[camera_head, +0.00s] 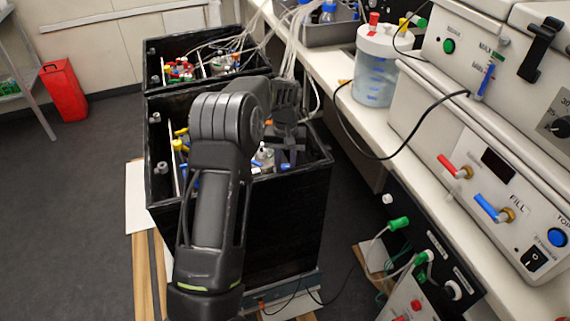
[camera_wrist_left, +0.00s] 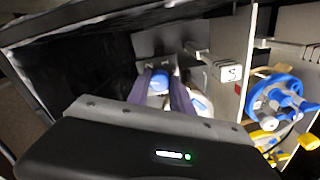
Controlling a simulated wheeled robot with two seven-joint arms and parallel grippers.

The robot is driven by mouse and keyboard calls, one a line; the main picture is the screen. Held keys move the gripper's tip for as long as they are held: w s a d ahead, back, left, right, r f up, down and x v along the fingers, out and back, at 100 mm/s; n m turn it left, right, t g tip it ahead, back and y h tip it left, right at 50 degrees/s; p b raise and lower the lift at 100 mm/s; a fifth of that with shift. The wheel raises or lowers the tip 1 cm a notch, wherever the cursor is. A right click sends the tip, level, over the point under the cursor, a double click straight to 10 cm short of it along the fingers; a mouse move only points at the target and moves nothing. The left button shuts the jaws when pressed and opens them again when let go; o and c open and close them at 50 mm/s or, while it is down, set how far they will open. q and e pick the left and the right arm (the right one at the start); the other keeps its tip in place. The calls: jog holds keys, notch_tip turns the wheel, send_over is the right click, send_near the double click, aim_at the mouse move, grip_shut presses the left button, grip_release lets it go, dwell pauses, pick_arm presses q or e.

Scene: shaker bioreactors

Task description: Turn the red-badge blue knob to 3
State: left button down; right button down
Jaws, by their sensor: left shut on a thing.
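My left gripper (camera_wrist_left: 165,88) is inside the near black box, in the left wrist view. Its two fingers are shut on a small blue knob (camera_wrist_left: 159,82). No red badge or number scale can be made out on this knob. In the head view my left gripper (camera_head: 289,140) is a dark shape in the near black box, and the knob is hidden there. My right gripper is not in view.
The near black box (camera_head: 265,225) has high walls around the gripper. In the wrist view a pale panel (camera_wrist_left: 245,60) and a blue handwheel (camera_wrist_left: 277,96) stand right of the fingers. A bench (camera_head: 375,120) with equipment runs along the right. Open floor lies left.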

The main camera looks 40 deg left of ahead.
aim_at(286, 167)
pick_arm(q)
jog(key=n, duration=0.4)
jog(key=shift+w+n, duration=0.1)
jog(key=shift+n, duration=0.3)
jog(key=c, duration=1.1)
grip_release()
jog(key=shift+c, duration=0.2)
notch_tip(286, 167, up, 8)
jog(key=shift+f, duration=0.1)
